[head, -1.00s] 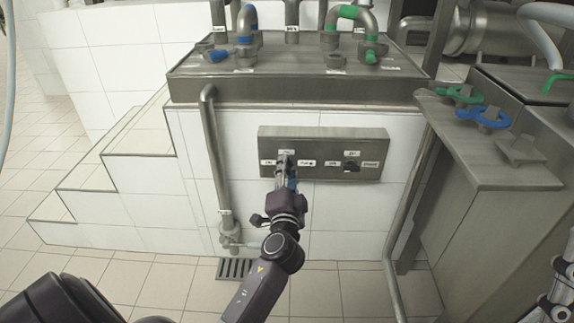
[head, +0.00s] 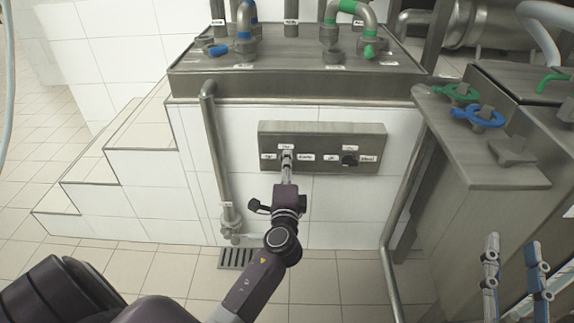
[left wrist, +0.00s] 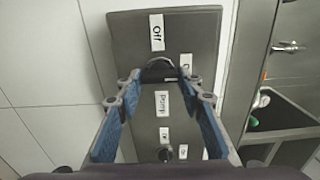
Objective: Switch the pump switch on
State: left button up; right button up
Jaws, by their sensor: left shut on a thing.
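A grey switch panel (head: 322,131) on the white tiled wall carries two dark knobs. The left knob is the one at my left gripper (head: 287,158), which covers most of it in the head view. In the left wrist view, this knob (left wrist: 158,66) sits between the fingertips of my left gripper (left wrist: 160,86), which is shut on it. A label "Off" (left wrist: 157,32) and a label reading "Pump" (left wrist: 162,103) lie on either side of it. The other knob (head: 349,160) stands free to the right. My right gripper (head: 512,246) is open and empty at lower right.
A vertical pipe (head: 214,150) with a valve runs left of the panel, and another pipe (head: 405,185) runs right of it. A steel cabinet (head: 480,150) with green and blue valves stands at right. Tiled steps (head: 130,175) rise at left. The floor shows a drain grate (head: 238,258).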

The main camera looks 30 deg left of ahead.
pick_arm(q)
jog(key=o, duration=1.2)
jog(key=shift+c, duration=0.2)
jog(key=shift+d, duration=0.1)
jog(key=v, duration=1.2)
